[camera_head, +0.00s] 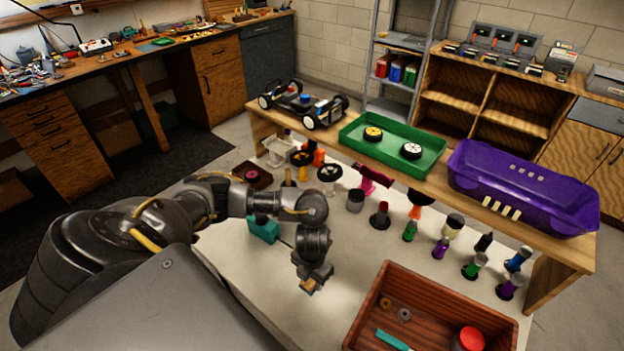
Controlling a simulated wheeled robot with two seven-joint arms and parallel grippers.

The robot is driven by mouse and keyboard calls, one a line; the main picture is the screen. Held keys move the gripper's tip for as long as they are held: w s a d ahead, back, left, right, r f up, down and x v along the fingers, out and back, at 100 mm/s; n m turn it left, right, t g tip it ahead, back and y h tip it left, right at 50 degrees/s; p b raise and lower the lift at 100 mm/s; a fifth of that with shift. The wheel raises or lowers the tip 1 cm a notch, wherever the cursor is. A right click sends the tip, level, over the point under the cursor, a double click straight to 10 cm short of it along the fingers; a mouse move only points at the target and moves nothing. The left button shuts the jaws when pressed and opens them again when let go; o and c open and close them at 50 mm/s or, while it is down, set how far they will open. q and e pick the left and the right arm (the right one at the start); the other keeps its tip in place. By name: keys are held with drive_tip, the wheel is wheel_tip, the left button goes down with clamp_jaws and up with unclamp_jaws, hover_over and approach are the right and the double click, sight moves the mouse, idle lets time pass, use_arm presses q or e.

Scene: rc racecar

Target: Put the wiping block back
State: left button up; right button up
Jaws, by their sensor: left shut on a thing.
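My left gripper (314,273) points down over the pale table top (245,262), left of the wooden tray. Only the block's lower end shows below the fingers; the rest is hidden. I cannot tell whether the block touches the table. My right gripper is out of view.
A reddish wooden tray (365,322) holds washers, a teal piece and a red round part. Several small bottles and tools stand behind the gripper. A teal object (264,230) lies beside my forearm. A green tray (392,148), car chassis (303,106) and purple body shell (522,185) occupy the raised shelf.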

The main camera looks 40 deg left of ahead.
sight(312, 286)
use_arm(q)
drive_tip(key=shift+f+b, duration=0.65)
drive_tip(key=shift+f, duration=1.55)
drive_tip(key=shift+f+b, duration=0.25)
drive_tip(key=shift+b, duration=0.05)
drive_tip(key=o, duration=1)
drive_tip(key=shift+r, duration=0.1)
